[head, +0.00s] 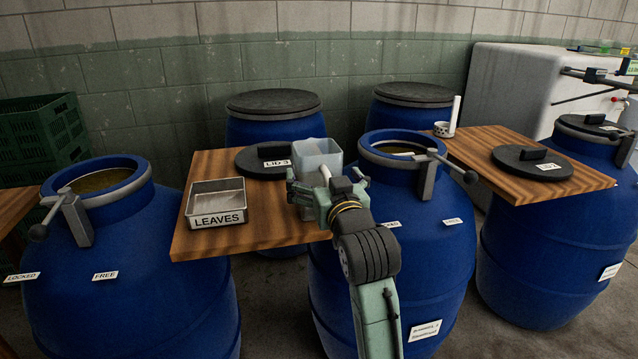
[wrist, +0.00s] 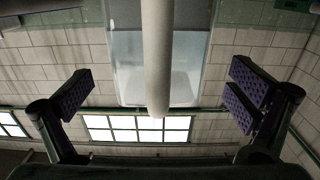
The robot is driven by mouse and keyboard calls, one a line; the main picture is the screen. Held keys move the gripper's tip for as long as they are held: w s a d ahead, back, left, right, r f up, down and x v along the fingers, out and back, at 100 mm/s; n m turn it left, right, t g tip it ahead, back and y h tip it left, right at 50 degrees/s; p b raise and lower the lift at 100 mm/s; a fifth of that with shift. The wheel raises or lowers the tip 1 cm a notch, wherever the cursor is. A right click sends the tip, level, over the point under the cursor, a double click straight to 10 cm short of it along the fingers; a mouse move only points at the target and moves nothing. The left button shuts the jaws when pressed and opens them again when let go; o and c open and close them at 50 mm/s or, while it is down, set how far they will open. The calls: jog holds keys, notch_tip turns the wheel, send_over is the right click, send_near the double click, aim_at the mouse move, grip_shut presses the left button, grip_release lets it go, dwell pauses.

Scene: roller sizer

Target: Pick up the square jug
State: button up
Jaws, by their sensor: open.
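The square jug (head: 318,152) is a translucent, pale, open-topped container. It stands on the wooden board (head: 262,232) beside the lid marked LID 3 (head: 256,162). My gripper (head: 318,186) is at the jug's near side and hides its lower part. In the wrist view the jug's clear body (wrist: 190,75) fills the upper middle, with a thick round grey handle (wrist: 157,60) in front of it. My gripper (wrist: 160,96) is open there, its purple pads well apart to the left and right of the handle. Neither pad appears to touch it.
A metal tray labelled LEAVES (head: 217,205) is on the board's left. Open blue barrels (head: 105,260) and (head: 400,250) stand either side. A second board (head: 500,150) at right holds a dark lid (head: 530,163) and a small pot (head: 444,129). Green crates (head: 45,130) are at far left.

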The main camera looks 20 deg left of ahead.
jog(key=x, duration=0.3)
jog(key=shift+w, duration=0.15)
jog(key=shift+r, duration=0.1)
jog(key=c, duration=1.9)
